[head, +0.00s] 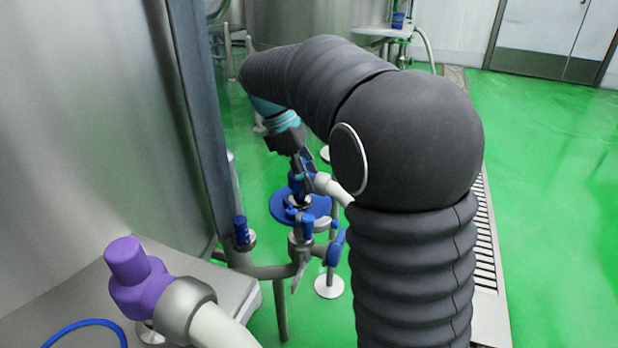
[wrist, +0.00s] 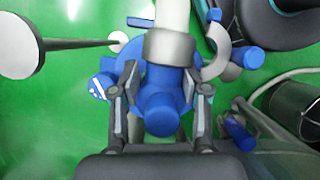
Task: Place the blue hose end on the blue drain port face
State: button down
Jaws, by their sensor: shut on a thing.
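My gripper (wrist: 167,90) is shut on the blue hose end (wrist: 165,108), with one finger on each side of it. A metal collar (wrist: 170,48) and white hose (wrist: 173,14) lead away from the hose end towards the top of the wrist view. In the head view my gripper (head: 302,172) points down over a round blue disc (head: 282,207), which looks like the blue drain port face. The disc (wrist: 128,73) is partly hidden behind the hose end in the wrist view. I cannot tell whether the hose end touches it.
Metal pipes and a valve with a blue handle (head: 336,248) stand below the disc. A large steel tank (head: 90,120) is at the left. A purple hose end (head: 138,277) is in the left foreground. A floor drain grate (head: 487,235) and open green floor lie to the right.

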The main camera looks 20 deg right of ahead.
jog(key=shift+f, duration=0.1)
jog(key=c, duration=0.6)
grip_release()
jog(key=shift+o, duration=0.2)
